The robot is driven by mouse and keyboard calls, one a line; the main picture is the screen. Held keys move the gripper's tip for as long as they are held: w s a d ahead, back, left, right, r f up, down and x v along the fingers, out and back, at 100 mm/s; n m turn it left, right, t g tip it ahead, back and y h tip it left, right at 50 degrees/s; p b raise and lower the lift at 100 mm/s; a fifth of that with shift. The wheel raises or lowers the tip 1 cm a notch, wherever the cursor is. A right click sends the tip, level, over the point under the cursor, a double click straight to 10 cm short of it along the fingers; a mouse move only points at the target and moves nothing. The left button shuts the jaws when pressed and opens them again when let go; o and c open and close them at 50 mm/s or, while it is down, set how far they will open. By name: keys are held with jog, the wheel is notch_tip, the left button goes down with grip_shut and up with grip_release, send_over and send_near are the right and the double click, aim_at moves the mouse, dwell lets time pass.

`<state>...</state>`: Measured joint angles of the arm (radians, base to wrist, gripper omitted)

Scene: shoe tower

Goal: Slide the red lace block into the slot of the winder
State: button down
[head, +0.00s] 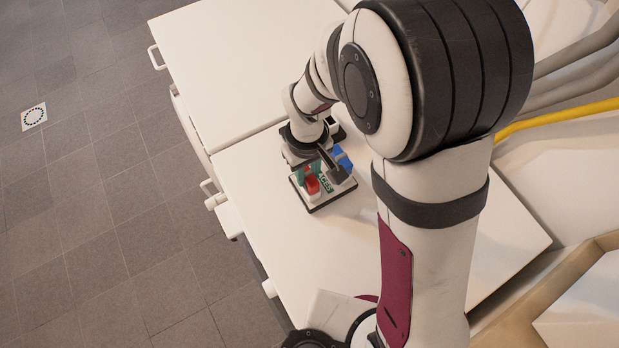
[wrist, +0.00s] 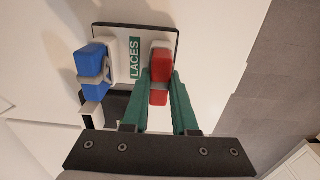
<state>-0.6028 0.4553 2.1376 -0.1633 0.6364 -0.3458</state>
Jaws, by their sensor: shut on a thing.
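The red lace block (head: 312,185) is between the green fingers of my gripper (head: 308,173). In the wrist view the red block (wrist: 159,65) stands upright, with the fingertips of my gripper (wrist: 160,84) closed on its near part. A white-and-black base plate (wrist: 117,74) with a green LACES label (wrist: 135,59) lies around and beside it. A white holder piece (wrist: 151,49) on this plate, apparently the winder's slot, is right beside the block. I cannot tell how deep the block sits in it. In the head view my arm partly hides the plate (head: 321,207).
A blue block (wrist: 92,62) sits in a white holder on the plate's left side in the wrist view; it also shows in the head view (head: 343,158). A dark part lies below it. The white tabletop (head: 270,235) around the plate is mostly clear, with its edge nearby.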

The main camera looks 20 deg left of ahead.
aim_at(308, 173)
jog(key=shift+r, duration=0.7)
jog(key=shift+r, duration=2)
jog(key=w+d+r+m, duration=0.4)
jog(key=w+d+r, duration=0.1)
jog(key=d+r, duration=0.25)
jog(key=w+d+r+m, duration=0.3)
jog(key=w+d+r, duration=0.1)
jog(key=d+r, duration=0.35)
jog(key=w+a+f+n, duration=0.3)
jog(key=w+a+f, duration=0.1)
jog(key=a, duration=0.3)
jog(key=w+a+f+n, duration=0.4)
jog(key=a+f, duration=0.2)
jog(key=a, duration=0.2)
jog(key=shift+w, duration=0.35)
